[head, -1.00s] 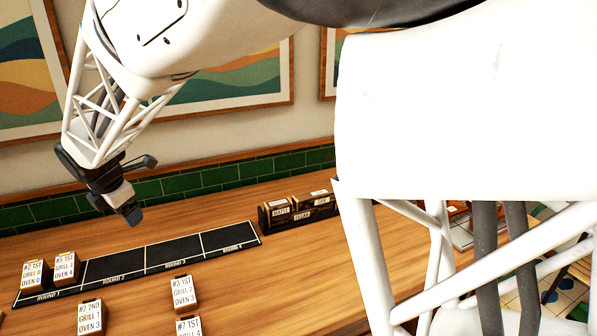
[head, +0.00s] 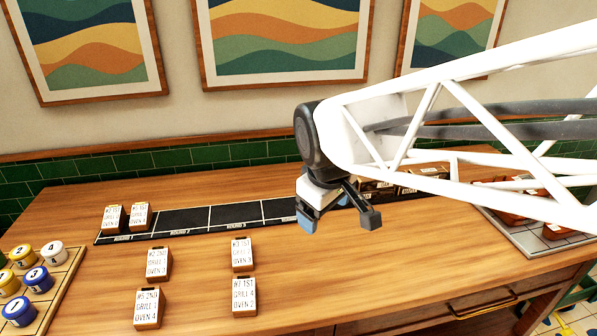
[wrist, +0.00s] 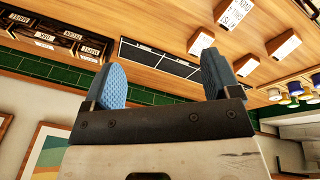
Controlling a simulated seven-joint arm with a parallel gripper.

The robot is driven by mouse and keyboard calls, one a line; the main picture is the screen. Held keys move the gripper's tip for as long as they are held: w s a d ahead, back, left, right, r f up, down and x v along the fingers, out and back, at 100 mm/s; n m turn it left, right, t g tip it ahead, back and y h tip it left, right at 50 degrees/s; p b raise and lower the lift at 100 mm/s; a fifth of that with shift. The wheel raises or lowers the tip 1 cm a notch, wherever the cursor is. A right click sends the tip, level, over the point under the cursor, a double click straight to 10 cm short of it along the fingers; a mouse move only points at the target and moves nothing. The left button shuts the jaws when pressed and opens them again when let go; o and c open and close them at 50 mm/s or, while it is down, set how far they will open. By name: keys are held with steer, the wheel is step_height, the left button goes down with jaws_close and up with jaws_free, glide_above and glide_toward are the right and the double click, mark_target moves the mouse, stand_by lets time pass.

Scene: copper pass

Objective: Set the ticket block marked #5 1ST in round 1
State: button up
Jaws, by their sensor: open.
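The ticket block marked #5 1ST (head: 139,216) stands upright in the round 1 section of the black board (head: 182,221), near the line to round 2. A block that reads #2 1ST (head: 113,218) stands just left of it in the same section. My gripper (head: 338,208) is open and empty, up above the right part of the board and well to the right of both blocks. Its blue-padded fingers stand wide apart in the wrist view (wrist: 163,78), with nothing between them.
Several other ticket blocks stand in front of the board, one reading #5 2ND (head: 148,308). A tray of numbered pots (head: 60,285) is at the left. Dark labelled holders (head: 375,187) stand behind my gripper. The board's middle sections are bare.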

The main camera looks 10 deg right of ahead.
steer(key=s+d+f+m, duration=0.3)
steer(key=s+m, duration=0.4)
steer(key=s, duration=0.4)
steer(key=shift+d, duration=0.7)
steer(key=shift+o, duration=0.4)
